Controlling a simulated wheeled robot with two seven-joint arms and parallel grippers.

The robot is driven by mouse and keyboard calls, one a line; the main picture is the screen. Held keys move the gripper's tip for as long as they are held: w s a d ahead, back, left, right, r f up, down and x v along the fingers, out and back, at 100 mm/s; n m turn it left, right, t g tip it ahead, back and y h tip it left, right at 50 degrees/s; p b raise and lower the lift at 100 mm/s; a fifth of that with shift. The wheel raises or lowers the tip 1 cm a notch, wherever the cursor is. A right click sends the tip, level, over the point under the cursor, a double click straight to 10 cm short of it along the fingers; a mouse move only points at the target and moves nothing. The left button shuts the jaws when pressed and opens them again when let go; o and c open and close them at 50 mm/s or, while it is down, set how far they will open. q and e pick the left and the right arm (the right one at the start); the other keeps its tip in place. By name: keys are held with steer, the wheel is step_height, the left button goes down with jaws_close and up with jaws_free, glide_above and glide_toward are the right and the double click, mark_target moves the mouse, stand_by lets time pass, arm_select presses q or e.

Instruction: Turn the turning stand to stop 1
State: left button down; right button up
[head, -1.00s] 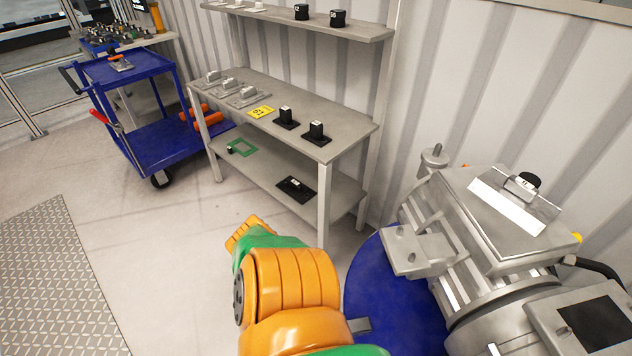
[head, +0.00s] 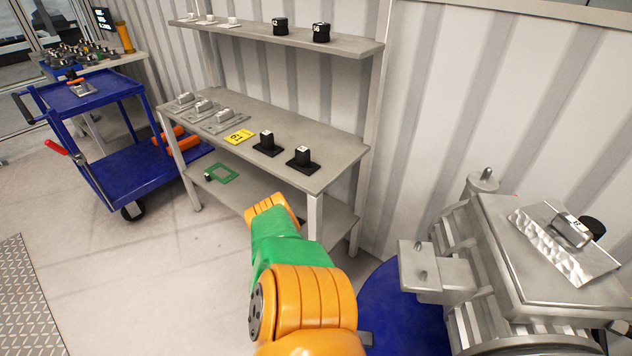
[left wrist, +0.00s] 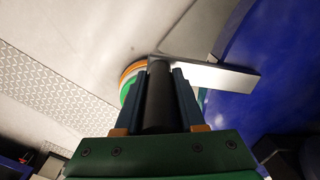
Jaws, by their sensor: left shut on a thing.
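The turning stand shows as a blue round base (head: 405,315) at the lower right of the head view, with the grey drive unit (head: 500,265) on it. In the left wrist view the blue base (left wrist: 275,70) fills the right side, and a pale grey bar (left wrist: 215,74) reaches out from it. My left gripper (left wrist: 162,75) is shut on a dark round handle (left wrist: 159,105) at the bar's outer end. In the head view this grip is hidden behind my orange and green arm. No stop marks are legible. My right gripper is in neither view.
A grey workbench (head: 330,170) with small parts and a yellow tag (head: 239,137) stands beyond my arm. A blue cart (head: 120,180) is at the left. The ribbed wall (head: 450,100) is close behind the stand. Floor between cart and arm is clear.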

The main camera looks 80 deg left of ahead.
arm_select(q)
steer(key=shift+a, duration=0.15)
steer(key=shift+w+a+r, duration=0.1)
steer(key=shift+a, duration=0.05)
steer(key=c, duration=0.7)
jaws_free()
steer(key=shift+o, duration=1)
step_height(320, 180, up, 6)
steer(key=p, duration=0.3)
steer(key=shift+a+r, duration=0.1)
steer(key=shift+r, duration=0.4)
steer(key=shift+f, duration=0.1)
